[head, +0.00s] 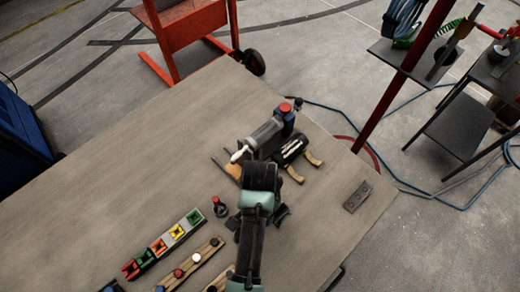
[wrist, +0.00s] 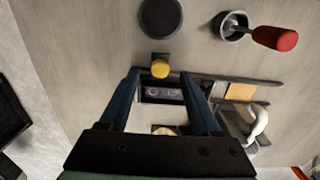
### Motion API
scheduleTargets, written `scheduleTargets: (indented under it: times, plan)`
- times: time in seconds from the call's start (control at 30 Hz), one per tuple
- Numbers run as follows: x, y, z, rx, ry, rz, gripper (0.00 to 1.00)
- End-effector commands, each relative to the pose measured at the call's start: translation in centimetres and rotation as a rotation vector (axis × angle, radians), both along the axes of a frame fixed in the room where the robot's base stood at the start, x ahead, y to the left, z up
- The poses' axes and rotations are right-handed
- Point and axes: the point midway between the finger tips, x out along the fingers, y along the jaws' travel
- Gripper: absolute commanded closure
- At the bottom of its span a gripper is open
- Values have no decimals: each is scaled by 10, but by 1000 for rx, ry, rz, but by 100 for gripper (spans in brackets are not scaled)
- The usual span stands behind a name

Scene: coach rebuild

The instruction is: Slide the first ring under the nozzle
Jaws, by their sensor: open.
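The white nozzle (head: 238,155) sits at the left end of a clear-barrelled device (head: 265,136) on the table; a white curved part that looks like it shows at the right of the wrist view (wrist: 259,122). My gripper (wrist: 163,82) is open, its two blue fingers apart. Between them in that view are a small yellow knob (wrist: 160,69) and a dark block with two round marks (wrist: 161,94); I cannot tell whether the fingers touch either. In the head view my arm hides most of the gripper. I cannot make out which part is the first ring.
A red-handled tool (wrist: 275,38) stands in a small cup, beside a dark disc (wrist: 160,17). A row of coloured blocks (head: 163,244) lies at the left front. A dark plate (head: 357,196) lies at the right. The left part of the table (head: 110,185) is clear.

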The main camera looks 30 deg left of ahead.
Motion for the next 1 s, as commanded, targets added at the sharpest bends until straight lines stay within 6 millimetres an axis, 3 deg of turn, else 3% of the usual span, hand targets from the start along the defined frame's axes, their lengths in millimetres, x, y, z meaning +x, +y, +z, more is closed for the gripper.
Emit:
scheduleTargets:
  times: [0.2,0.57,0.93,1.0]
  plan:
    - [0,0,-21,-1,0,-1,36]
    - [1,0,-26,0,-1,0,36]
    - [1,0,-26,0,-1,0,99]
    - [1,0,-26,0,-1,0,100]
